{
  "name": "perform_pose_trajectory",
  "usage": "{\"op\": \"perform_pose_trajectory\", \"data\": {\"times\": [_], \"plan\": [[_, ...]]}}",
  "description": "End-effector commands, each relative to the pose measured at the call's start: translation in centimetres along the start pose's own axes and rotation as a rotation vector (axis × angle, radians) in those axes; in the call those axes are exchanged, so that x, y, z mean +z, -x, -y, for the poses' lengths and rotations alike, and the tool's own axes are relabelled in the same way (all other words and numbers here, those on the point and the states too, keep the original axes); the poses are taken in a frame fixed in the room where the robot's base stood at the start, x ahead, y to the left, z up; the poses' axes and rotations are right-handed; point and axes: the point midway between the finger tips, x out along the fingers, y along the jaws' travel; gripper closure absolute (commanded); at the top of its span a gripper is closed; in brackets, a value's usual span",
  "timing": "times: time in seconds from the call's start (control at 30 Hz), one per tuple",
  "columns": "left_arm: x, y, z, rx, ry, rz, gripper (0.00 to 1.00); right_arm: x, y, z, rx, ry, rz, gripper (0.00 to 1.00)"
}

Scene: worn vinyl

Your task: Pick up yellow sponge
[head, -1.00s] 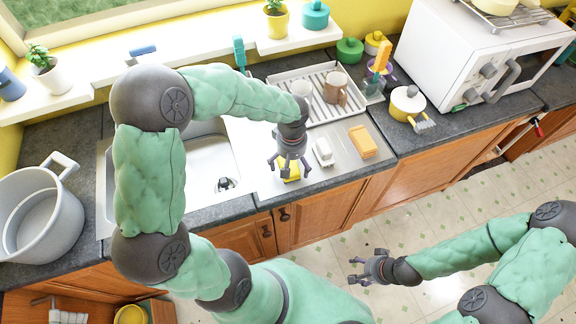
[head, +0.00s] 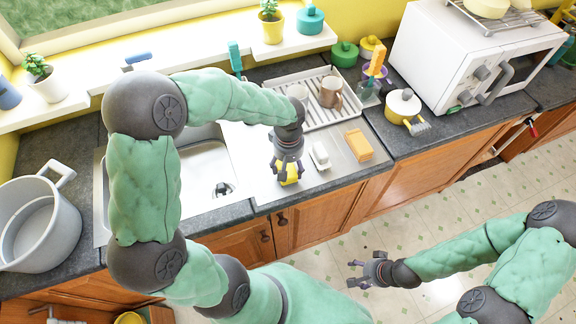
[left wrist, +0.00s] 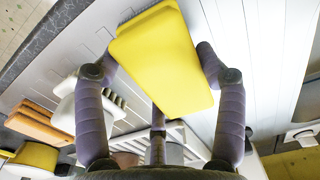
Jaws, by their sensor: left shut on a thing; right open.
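The yellow sponge (head: 291,174) is between the fingers of my left gripper (head: 287,172), over the metal drainboard right of the sink. In the left wrist view the sponge (left wrist: 168,58) is a yellow block with rounded edges, and the gripper's fingers (left wrist: 165,75) close on it from both sides. The head view hides part of the sponge behind the fingers. My right gripper (head: 368,270) is open and empty, out over the tiled floor in front of the cabinets.
A white brush-like item (head: 319,156) and an orange sponge-like block (head: 358,146) lie right of the left gripper. A dish rack (head: 318,117) with mugs stands behind. The sink (head: 205,178) is to the left, with a large grey pot (head: 38,222) beyond. A white microwave (head: 445,62) is at the right.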

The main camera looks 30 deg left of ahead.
Motion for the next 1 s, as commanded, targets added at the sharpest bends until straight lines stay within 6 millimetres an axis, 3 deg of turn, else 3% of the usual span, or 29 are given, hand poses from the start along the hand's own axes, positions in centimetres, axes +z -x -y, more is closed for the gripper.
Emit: {"op": "perform_pose_trajectory", "data": {"times": [0.17, 0.43, 0.7, 1.0], "plan": [[0.3, 2.9, 0.0, 0.004, -0.001, -0.003, 0.52, 0.0, 0.9, 0.3, 0.000, 0.000, 0.000, 0.37], [4.7, 8.5, 1.8, 0.005, -0.002, -0.005, 0.52, 0.1, 2.3, 0.8, 0.000, 0.000, 0.000, 0.37], [10.0, 10.8, 4.0, 0.003, -0.005, -0.003, 0.52, 0.1, 3.1, 1.1, 0.000, 0.000, 0.000, 0.37], [12.7, 12.0, 5.1, 0.001, -0.001, -0.001, 0.52, 0.1, 3.5, 1.2, 0.000, 0.000, 0.000, 0.37]]}}
